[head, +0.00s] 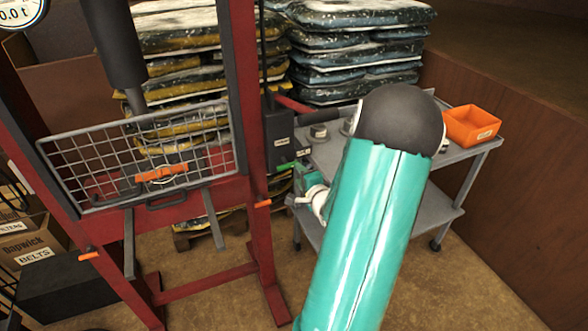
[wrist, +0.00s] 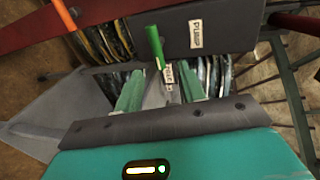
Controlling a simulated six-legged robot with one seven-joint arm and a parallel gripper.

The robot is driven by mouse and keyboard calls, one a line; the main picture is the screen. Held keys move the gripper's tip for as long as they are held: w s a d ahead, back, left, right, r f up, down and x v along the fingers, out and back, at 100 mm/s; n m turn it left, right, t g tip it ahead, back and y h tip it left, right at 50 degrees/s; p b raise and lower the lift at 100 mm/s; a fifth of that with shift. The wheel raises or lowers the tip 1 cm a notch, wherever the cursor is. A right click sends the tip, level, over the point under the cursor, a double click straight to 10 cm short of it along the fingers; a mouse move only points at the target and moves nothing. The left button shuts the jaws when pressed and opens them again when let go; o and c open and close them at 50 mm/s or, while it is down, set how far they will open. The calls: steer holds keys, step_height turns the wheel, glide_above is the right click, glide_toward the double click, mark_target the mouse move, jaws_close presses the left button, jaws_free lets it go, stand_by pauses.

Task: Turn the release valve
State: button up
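The release valve's green lever (wrist: 155,45) sticks up on the dark pump (wrist: 225,28), by a partly hidden label. In the wrist view it lies ahead of my gripper (wrist: 160,87), near the gap between the fingers. The two teal fingers stand apart, with nothing held between them. I cannot tell whether either finger touches the lever. In the head view the pump (head: 281,140) is fixed beside the red press post, and the green lever (head: 286,166) shows at its foot. My gripper (head: 301,180) is just to the right of it, partly hidden by my arm.
The red press frame (head: 251,100) with a mesh guard (head: 100,165) stands left of the pump. A grey cart (head: 465,158) with an orange bin (head: 472,126) is at the right. Stacked bags (head: 350,50) stand behind. Floor is clear at lower right.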

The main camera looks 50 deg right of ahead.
steer(key=v, duration=0.5)
steer(key=shift+w, duration=0.1)
stand_by(0.4)
steer(key=w+a+r+n+g+y, duration=0.1)
steer(key=w+a+r+n+g, duration=0.1)
steer(key=w+a+r+n, duration=0.3)
steer(key=w+a+r+n+g+y, duration=0.1)
steer(key=a+r+n, duration=0.15)
steer(key=a, duration=0.45)
steer(key=w+a+r+n+g, duration=0.2)
steer(key=w+a+r+n, duration=0.15)
steer(key=a+n, duration=0.2)
steer(key=s+a+r+n+g+y, duration=0.1)
steer(key=s+a+r+n+y, duration=0.1)
steer(key=a, duration=0.6)
steer(key=s+a+r+n+g+y, duration=0.1)
steer(key=s+a+r+n+y, duration=0.1)
steer(key=s+a+n, duration=0.3)
steer(key=s+a+r+n+g+y, duration=0.1)
steer(key=s+a+n, duration=0.3)
steer(key=a, duration=0.8)
steer(key=shift+s+r+y, duration=0.45)
steer(key=shift+y, duration=0.15)
